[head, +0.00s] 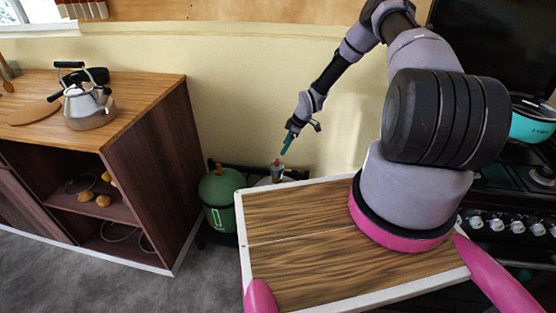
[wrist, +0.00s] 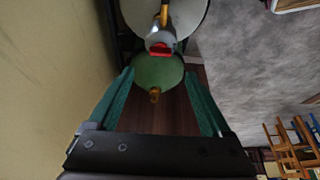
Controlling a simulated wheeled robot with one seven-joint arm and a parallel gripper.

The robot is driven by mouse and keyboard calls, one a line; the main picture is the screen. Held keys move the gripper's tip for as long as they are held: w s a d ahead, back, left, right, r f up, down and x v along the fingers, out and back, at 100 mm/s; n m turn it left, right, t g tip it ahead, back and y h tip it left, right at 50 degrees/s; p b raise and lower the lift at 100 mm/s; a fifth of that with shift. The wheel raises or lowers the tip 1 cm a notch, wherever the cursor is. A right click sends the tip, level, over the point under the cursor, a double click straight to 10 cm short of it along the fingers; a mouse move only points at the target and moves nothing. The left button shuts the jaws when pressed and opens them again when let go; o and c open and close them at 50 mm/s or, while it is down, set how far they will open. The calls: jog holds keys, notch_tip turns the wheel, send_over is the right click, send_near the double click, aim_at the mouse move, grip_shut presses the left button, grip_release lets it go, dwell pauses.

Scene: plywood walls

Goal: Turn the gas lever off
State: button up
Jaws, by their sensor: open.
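The gas lever looks like the small red part (wrist: 160,49) on a grey valve atop a pale gas bottle (wrist: 187,12) in the wrist view. In the head view the grey valve with its red part (head: 277,168) shows just below my gripper, and its bottle is mostly hidden. A green gas bottle (head: 220,190) with a brass valve (wrist: 154,95) stands beside it. My gripper (head: 287,144) is open and empty, pointing down over the bottles. In the wrist view its teal fingers (wrist: 159,73) are spread, with the red part beyond their tips, apparently not touched.
A wooden cabinet (head: 150,160) with a kettle (head: 88,105) on top stands at the left. A stove (head: 510,205) with a teal pot (head: 532,122) is at the right. The yellow wall (head: 230,90) is close behind the bottles. Grey floor (head: 120,280) lies free at the front left.

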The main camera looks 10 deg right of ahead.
aim_at(277, 161)
jog(key=x, duration=0.9)
jog(key=shift+f, duration=0.15)
grip_shut()
